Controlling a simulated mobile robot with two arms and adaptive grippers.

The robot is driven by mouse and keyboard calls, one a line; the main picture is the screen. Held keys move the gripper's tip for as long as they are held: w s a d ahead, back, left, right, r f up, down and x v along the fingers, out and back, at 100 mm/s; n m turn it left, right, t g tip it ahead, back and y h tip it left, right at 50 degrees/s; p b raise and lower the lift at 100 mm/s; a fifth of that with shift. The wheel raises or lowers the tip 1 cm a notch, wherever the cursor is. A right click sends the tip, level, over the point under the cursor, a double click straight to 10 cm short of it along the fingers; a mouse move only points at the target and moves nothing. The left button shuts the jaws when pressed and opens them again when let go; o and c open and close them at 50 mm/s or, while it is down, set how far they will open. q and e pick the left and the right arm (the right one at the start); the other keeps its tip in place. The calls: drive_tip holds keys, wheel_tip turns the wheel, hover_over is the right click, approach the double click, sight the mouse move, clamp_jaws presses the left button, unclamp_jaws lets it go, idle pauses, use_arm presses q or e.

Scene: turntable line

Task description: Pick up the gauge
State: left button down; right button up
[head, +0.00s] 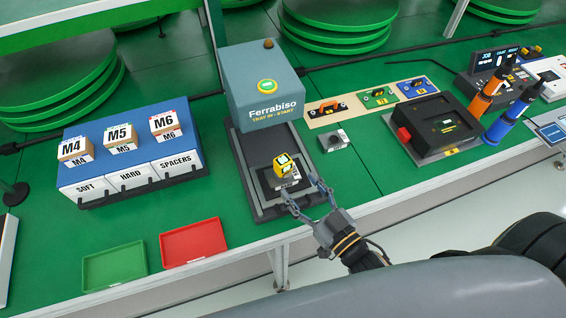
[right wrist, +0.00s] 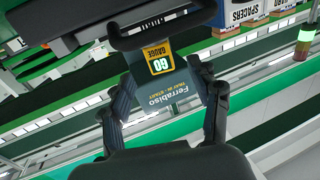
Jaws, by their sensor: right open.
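The gauge (head: 284,164), a small yellow and black piece, stands on a dark block on the grey tray slide (head: 257,178) of the Ferrabiso machine. Its yellow label reading "GO GAUGE" faces the right wrist view (right wrist: 160,58). My right gripper (head: 307,189) is open just in front of the gauge, on its lower right in the head view. My left gripper is not in view.
The Ferrabiso machine (head: 262,82) rises behind the gauge. A small grey block (head: 333,141) sits to its right. A blue rack of spacer bins (head: 132,158) stands left, with red (head: 193,242) and green (head: 114,266) trays in front. A black fixture (head: 436,124) is further right.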

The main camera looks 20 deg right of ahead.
sight(287, 169)
drive_tip(key=x, duration=0.2)
drive_tip(key=shift+w+a, duration=0.1)
drive_tip(key=shift+w, duration=0.25)
drive_tip(key=shift+w+a+r+p, duration=0.15)
drive_tip(key=shift+w+p, duration=0.15)
drive_tip(key=shift+w, duration=0.2)
drive_tip(key=x, duration=0.2)
drive_tip(key=p+x, duration=0.1)
drive_tip(key=shift+w+r, duration=0.25)
drive_tip(key=shift+w, duration=0.05)
drive_tip(key=shift+w+a+f, duration=0.1)
drive_tip(key=shift+w+a, duration=0.1)
drive_tip(key=shift+w, duration=0.25)
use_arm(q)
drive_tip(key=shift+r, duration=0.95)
use_arm(e)
drive_tip(key=shift+s, duration=0.1)
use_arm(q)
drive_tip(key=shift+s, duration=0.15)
use_arm(e)
clamp_jaws()
